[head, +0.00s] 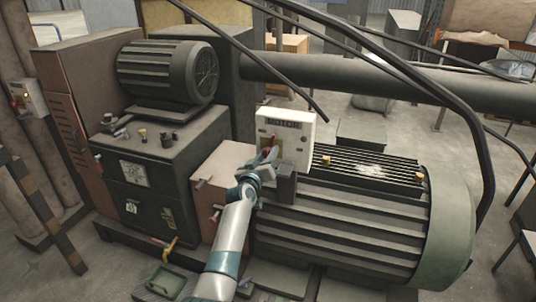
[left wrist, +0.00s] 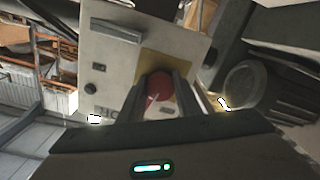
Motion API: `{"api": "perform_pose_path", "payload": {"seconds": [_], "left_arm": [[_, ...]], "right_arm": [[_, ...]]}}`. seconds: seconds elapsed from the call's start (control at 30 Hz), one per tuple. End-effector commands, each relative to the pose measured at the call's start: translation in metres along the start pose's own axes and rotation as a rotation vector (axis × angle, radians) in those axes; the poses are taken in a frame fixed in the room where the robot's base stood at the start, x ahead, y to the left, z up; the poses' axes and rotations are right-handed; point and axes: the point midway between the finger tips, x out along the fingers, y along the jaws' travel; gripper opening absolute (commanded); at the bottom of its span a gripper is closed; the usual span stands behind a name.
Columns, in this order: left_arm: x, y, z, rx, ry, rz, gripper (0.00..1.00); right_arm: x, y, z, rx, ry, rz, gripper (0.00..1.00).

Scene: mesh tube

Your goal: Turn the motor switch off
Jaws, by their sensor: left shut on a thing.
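The motor switch is a red handle on a pale control box (head: 297,133) that stands on top of the large ribbed motor (head: 345,220). In the head view the red handle (head: 273,141) shows just above my left gripper (head: 266,157). In the left wrist view the box's face (left wrist: 112,65) is seen close up, with a yellow plate (left wrist: 178,65) behind the red handle (left wrist: 159,88). My left gripper's fingers (left wrist: 160,95) lie on both sides of the handle and are shut on it. The handle's lower part is hidden by the gripper. My right gripper is not in view.
A smaller ribbed motor (head: 170,72) sits on a dark cabinet (head: 165,165) to the left. A thick pipe (head: 400,85) and dark bent bars (head: 440,95) cross above and behind the box. A green tray (head: 166,281) lies low at the front.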

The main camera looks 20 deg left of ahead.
Motion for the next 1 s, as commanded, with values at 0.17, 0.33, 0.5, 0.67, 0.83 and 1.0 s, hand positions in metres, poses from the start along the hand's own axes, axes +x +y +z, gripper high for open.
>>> {"api": "perform_pose_path", "payload": {"seconds": [0.17,0.33,0.5,0.67,0.83,1.0], "left_arm": [[-0.0001,-0.0001,0.0007,-0.124,-0.002,-0.001,0.08],[-0.0001,-0.0001,0.0008,-0.199,-0.002,-0.001,0.08],[-0.0001,-0.0003,0.0008,-0.235,-0.001,-0.001,0.08],[-0.0001,-0.0004,0.0008,-0.244,-0.001,-0.001,0.08],[-0.0001,-0.0003,0.0008,-0.244,-0.001,-0.001,0.08],[-0.0002,-0.0003,0.0007,-0.243,-0.001,-0.001,0.49]], "right_arm": [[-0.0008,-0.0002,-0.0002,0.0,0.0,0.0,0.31],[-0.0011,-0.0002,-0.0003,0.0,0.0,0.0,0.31],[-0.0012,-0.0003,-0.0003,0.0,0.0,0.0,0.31],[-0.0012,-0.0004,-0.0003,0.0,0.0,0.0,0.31],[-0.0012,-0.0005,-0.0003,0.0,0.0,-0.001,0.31],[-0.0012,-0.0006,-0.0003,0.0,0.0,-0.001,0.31]]}}
